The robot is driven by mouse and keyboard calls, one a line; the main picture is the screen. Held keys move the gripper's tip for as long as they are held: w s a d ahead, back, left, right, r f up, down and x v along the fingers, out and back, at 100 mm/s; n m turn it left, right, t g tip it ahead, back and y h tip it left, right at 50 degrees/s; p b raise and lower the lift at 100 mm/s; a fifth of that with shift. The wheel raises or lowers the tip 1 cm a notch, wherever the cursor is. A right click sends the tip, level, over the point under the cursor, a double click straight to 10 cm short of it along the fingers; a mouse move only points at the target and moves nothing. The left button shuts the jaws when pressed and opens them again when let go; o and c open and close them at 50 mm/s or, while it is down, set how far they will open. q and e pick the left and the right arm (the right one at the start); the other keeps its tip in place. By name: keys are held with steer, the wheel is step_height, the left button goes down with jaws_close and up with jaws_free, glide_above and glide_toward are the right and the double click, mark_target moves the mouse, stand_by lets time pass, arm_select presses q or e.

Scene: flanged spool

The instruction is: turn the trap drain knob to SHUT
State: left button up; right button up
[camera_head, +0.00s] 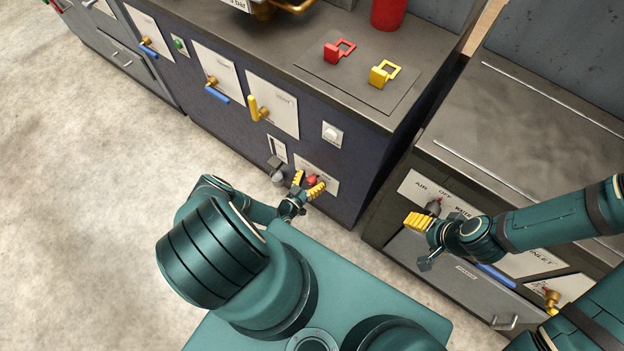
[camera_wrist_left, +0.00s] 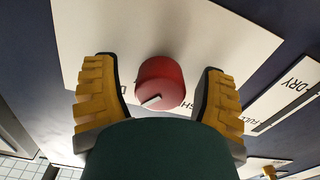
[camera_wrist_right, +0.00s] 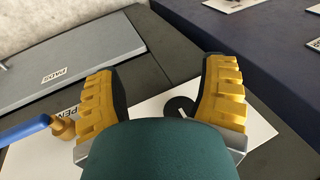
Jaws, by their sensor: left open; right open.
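The red knob (camera_wrist_left: 160,82) stands on a white plate (camera_wrist_left: 140,25) in the left wrist view. A white pointer mark is on its face, toward the lower left. Only parts of the plate's lettering show around it, so I cannot read the settings. In the head view the red knob (camera_head: 311,181) is low on the dark blue cabinet front. My left gripper (camera_head: 307,185) is open, with one finger on each side of the knob. In its wrist view gaps show between knob and fingers. My right gripper (camera_head: 418,224) is open at the AIR/OFF plate.
A dark selector knob (camera_head: 433,207) is beside my right gripper; in the right wrist view it (camera_wrist_right: 180,107) lies between the fingers, partly hidden. A grey fitting (camera_head: 277,173) sits left of the red knob. A yellow-handled valve (camera_head: 256,110) is above. Floor (camera_head: 80,200) at left is clear.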

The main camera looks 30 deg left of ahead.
arm_select(q)
steer(key=c, duration=1.2)
steer(key=n, duration=0.6)
steer(key=shift+w+a+n, duration=0.1)
steer(key=shift+n, duration=0.2)
steer(key=n, duration=0.3)
steer(key=shift+a+n, duration=0.1)
steer(key=shift+n, duration=2)
